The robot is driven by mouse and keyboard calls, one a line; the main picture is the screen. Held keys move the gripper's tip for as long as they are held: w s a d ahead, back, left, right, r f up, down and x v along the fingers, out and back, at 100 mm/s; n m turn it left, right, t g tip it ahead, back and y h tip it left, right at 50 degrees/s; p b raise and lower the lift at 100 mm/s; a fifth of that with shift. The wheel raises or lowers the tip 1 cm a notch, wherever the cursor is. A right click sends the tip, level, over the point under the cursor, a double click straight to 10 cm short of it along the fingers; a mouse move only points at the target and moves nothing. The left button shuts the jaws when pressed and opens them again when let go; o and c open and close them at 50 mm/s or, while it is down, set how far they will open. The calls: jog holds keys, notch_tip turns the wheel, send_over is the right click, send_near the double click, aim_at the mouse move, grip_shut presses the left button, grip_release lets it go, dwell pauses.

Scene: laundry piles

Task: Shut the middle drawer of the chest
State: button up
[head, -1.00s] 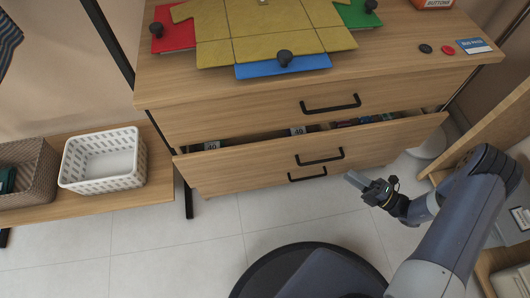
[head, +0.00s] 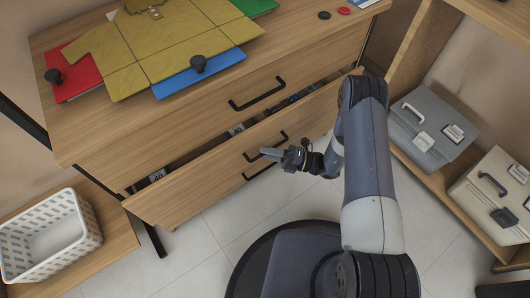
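The wooden chest (head: 75,140) fills the upper left and middle of the head view. Its middle drawer (head: 195,185) stands partly open, with a dark gap along its top edge where some contents and white number tags show. The middle drawer has a black bar handle (head: 284,137). My gripper (head: 270,153) is in front of the drawer front, close to this handle and overlapping it in the picture. Whether it touches is unclear. Its fingers look like one grey block, so I cannot tell whether they are open or shut. No object shows in them.
The top drawer (head: 190,118) looks closed. A bottom drawer handle (head: 258,172) shows below. A folding board (head: 170,40) lies on the chest top. A white basket (head: 50,238) stands at left, and a shelf with grey (head: 430,125) and beige boxes (head: 495,190) at right. Floor in front is clear.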

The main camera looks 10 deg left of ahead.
jog(key=shift+a+r, duration=0.1)
jog(key=shift+a, duration=0.45)
grip_shut()
